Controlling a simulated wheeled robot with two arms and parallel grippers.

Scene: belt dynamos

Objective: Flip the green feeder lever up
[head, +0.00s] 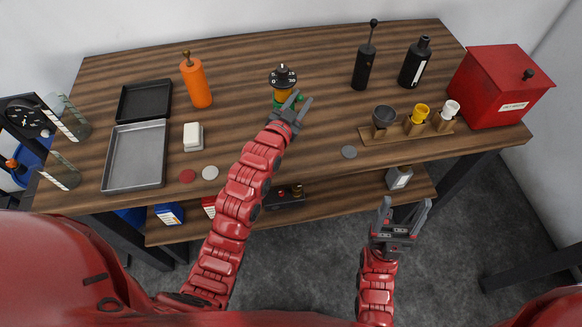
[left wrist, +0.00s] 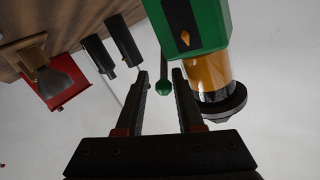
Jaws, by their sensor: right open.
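The green feeder (head: 283,100) stands on the table with an orange section and a black numbered dial on top. In the left wrist view the feeder's green body (left wrist: 190,25) is at the top right. Its thin lever ends in a green ball knob (left wrist: 163,87), which shows in the gap between my left fingers. My left gripper (head: 299,98) is open right beside the feeder. I cannot tell whether the knob lies fully between the fingertips in depth. The lever is mostly hidden in the head view. My right gripper (head: 406,205) is open and empty, in front of the table.
An orange bottle-shaped thing (head: 196,82), a white block (head: 193,137) and two trays, one grey (head: 136,157), stand left. Black bottles (head: 414,63), a wooden rack (head: 400,134) with cups and a red box (head: 500,87) stand right. The table around the feeder is mostly clear.

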